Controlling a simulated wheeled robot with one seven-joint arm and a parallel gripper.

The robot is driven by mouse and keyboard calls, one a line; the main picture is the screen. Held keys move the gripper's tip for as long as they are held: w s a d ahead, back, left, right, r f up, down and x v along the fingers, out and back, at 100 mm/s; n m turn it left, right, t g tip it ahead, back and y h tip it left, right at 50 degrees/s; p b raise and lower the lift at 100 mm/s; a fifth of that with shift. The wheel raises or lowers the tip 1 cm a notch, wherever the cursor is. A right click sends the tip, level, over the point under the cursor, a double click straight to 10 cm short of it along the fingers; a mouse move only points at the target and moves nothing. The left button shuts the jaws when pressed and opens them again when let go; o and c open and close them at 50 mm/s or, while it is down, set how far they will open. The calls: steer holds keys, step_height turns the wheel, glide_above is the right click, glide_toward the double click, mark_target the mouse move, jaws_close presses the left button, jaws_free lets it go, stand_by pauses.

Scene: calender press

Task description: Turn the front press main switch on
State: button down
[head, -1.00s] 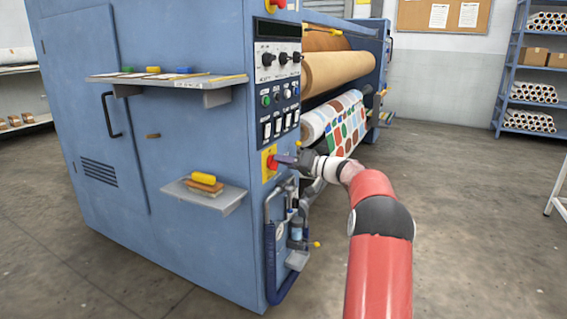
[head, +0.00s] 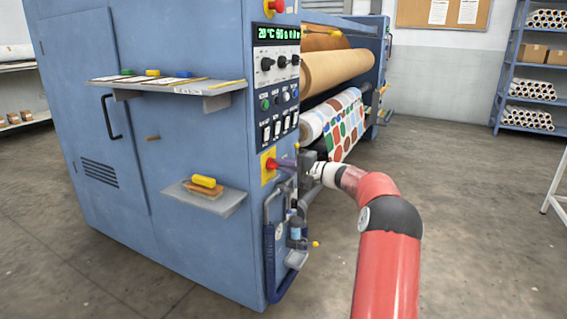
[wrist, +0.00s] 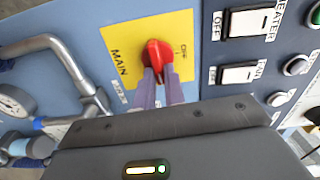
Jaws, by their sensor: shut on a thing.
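The red main switch knob (head: 270,164) sits on a yellow plate low on the blue press's front control column. In the wrist view the knob (wrist: 155,52) stands on the plate (wrist: 118,42) marked MAIN, with OFF printed to its right. My gripper (head: 279,163) reaches it from the right. In the wrist view its two purple fingers (wrist: 160,76) are closed on the knob and hide its lower part. The display (head: 278,34) at the top of the panel is lit with green figures.
Black and white rocker switches (head: 278,128) sit just above the main switch. A blue hose and pipes (head: 272,245) hang just below it. A shelf with a yellow-handled brush (head: 204,183) juts out to the left.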

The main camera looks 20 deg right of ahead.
steer(key=shift+m, duration=0.4)
steer(key=c, duration=1.5)
jaws_free()
steer(key=shift+d+f, duration=0.1)
steer(key=v, duration=0.7)
steer(key=shift+s+d, duration=0.15)
steer(key=shift+s, duration=0.15)
